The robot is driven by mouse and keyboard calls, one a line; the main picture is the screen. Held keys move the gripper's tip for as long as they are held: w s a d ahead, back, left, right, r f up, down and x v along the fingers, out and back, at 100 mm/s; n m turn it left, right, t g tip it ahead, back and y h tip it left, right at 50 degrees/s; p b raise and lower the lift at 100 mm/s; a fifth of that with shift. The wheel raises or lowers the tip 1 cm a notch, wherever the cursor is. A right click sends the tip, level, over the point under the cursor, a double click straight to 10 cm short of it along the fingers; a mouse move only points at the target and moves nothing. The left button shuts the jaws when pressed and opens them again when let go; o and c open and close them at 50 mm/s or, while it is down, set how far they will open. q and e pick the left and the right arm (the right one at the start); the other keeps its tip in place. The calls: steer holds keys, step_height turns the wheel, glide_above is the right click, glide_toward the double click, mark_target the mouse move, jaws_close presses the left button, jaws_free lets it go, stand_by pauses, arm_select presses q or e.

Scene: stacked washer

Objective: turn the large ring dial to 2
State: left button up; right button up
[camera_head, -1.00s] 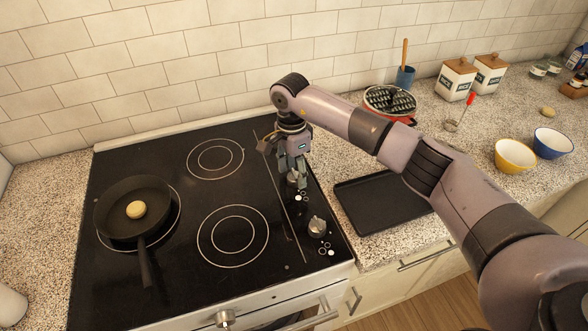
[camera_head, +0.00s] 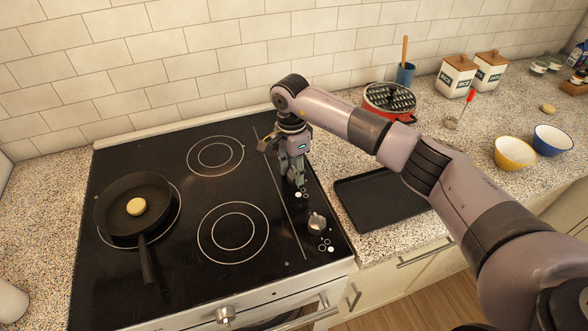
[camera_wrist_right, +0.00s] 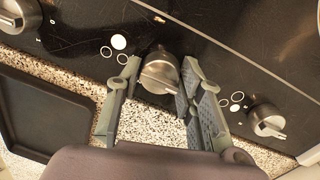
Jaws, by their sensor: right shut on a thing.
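The stove's control strip carries silver dials in a row. My right gripper (camera_head: 292,175) points down over the dial behind the front one; its fingers hide most of that dial in the head view. In the right wrist view, the gripper (camera_wrist_right: 158,80) is shut on this silver dial (camera_wrist_right: 158,72), with one finger on each side. Printed ring marks and a white dot (camera_wrist_right: 118,42) lie left of the dial there. I cannot read the number at its pointer. My left gripper is not in view.
The front dial (camera_head: 317,223) stands free nearby, and another dial (camera_wrist_right: 265,118) shows at the right in the wrist view. A black tray (camera_head: 375,218) lies right of the stove. A pan (camera_head: 118,207) with a round yellow item sits on the left burner.

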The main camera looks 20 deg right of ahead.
steer(key=shift+c, duration=0.8)
